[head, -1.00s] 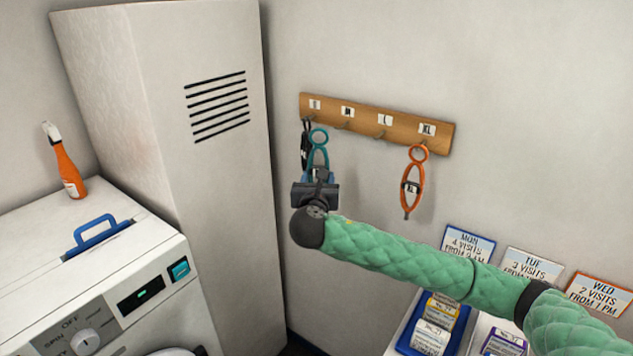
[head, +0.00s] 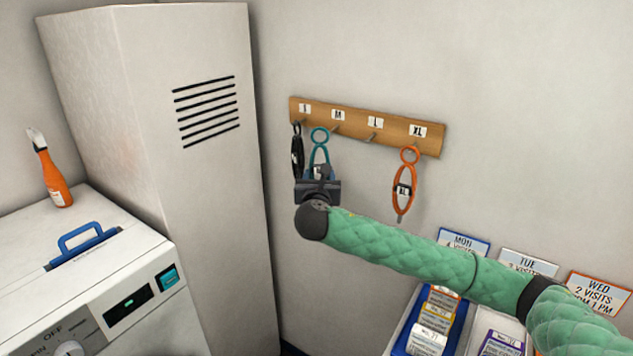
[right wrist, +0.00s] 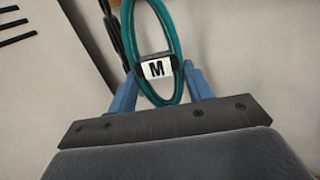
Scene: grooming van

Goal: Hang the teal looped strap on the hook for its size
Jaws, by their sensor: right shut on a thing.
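The teal looped strap (head: 319,149) is upright in my right gripper (head: 319,172), with its small loop at the top. In the right wrist view, the blue fingers of the right gripper (right wrist: 159,88) are shut on the strap (right wrist: 178,38) around its black slider, whose white tag reads M. In the head view, the small loop is just below and left of the M hook (head: 337,130) on the wooden hook board (head: 354,128). I cannot tell whether the loop touches the hook. My left gripper is not in view.
A black strap (head: 297,152) hangs at the board's left end, close beside the teal one. An orange strap (head: 405,185) tagged XL hangs on the XL hook. The L hook (head: 373,137) is empty. A tall cabinet (head: 205,130) stands left of the board.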

